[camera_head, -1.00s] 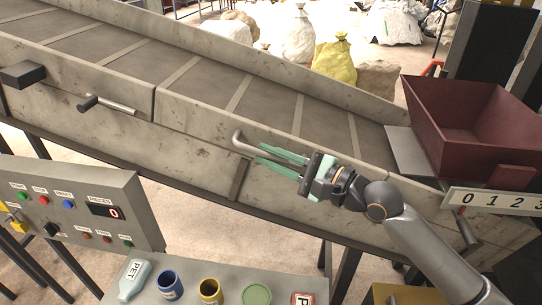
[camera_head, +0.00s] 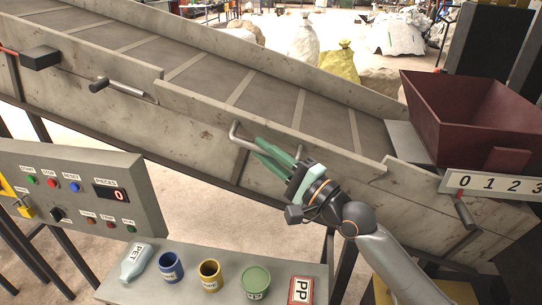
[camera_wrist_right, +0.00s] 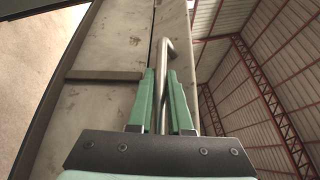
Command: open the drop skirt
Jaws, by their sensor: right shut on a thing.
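The drop skirt is a scuffed grey side panel (camera_head: 205,129) on the near side of the conveyor, with a bent metal bar handle (camera_head: 236,133). Its top edge sits slightly lower than the wall to its left, so it looks a little tilted outward. My right gripper (camera_head: 267,153) is shut on the handle, its green fingers reaching up from the lower right. In the right wrist view, the bar (camera_wrist_right: 160,90) runs between the two green fingers (camera_wrist_right: 161,105) beside the panel (camera_wrist_right: 112,62). My left gripper is not in view.
A control box (camera_head: 85,195) stands at the lower left. A shelf below holds a PET bottle (camera_head: 137,263), several cups and a PP block (camera_head: 301,290). A dark red hopper (camera_head: 470,120) stands at the right, above a 0 1 2 3 scale (camera_head: 495,183). Another bar handle (camera_head: 125,90) is at the left.

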